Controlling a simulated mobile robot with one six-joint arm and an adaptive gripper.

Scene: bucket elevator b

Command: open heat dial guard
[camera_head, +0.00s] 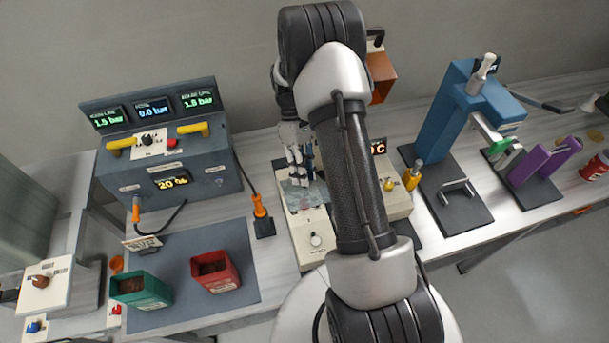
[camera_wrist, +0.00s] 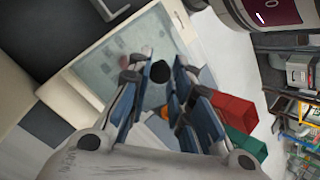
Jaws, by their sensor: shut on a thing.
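A cream machine (camera_head: 312,262) stands on the bench, partly hidden behind my arm. It has a round white dial (camera_head: 316,240) on its front. A see-through panel, seemingly the heat dial guard (camera_head: 314,196), lies by my fingertips; the wrist view shows a clear panel (camera_wrist: 108,70) in a cream frame. My gripper (camera_head: 299,181) points down at this panel. In the wrist view its blue-padded fingers (camera_wrist: 162,76) are on either side of a small black knob (camera_wrist: 154,73), apparently the guard's. The guard's exact angle and hinge cannot be told.
A grey console (camera_head: 170,150) with yellow handles stands to the left. Green (camera_head: 141,289) and red (camera_head: 215,270) containers stand on a grey mat in front of it. A blue press (camera_head: 452,120) and a small yellow object (camera_head: 412,176) are to the right.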

